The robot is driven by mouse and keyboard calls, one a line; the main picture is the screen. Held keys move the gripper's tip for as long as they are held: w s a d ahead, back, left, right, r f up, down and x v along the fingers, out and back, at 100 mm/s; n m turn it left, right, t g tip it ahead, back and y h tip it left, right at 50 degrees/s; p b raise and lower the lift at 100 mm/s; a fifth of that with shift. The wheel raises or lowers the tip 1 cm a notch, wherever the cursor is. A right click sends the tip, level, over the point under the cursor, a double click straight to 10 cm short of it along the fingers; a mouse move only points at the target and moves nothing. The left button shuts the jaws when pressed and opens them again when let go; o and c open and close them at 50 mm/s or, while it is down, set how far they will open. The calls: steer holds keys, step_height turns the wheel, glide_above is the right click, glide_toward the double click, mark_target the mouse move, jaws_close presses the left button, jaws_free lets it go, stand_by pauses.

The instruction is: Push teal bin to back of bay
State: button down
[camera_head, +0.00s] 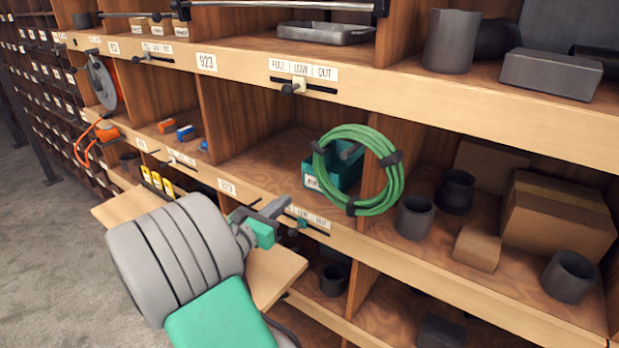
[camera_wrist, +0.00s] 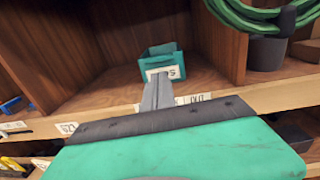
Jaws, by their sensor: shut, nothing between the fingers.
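The teal bin (camera_head: 346,169) sits in the middle shelf bay, towards its right side and partly hidden behind a hanging green hose coil in the head view. In the wrist view the bin (camera_wrist: 160,62) stands upright on the bay floor with its white label facing me. My gripper (camera_head: 284,206) is shut and empty, just in front of the shelf's front edge at the bay opening. In the wrist view my gripper's closed fingertips (camera_wrist: 160,78) overlap the bin's lower front; whether they touch it I cannot tell, though the head view shows a gap.
The green hose coil (camera_head: 358,170) hangs at the right divider of the bay. A wooden board (camera_head: 272,277) lies beneath my arm. Cardboard boxes (camera_head: 556,212) and dark cylinders fill the bay to the right. The bay floor left of the bin is clear.

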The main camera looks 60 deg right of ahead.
steer(key=d+p, duration=0.1)
steer(key=d, duration=0.3)
steer(key=s+d+p, duration=0.1)
steer(key=d, duration=0.3)
steer(key=d+p, duration=0.1)
steer(key=d, duration=0.4)
steer(key=shift+s, duration=0.15)
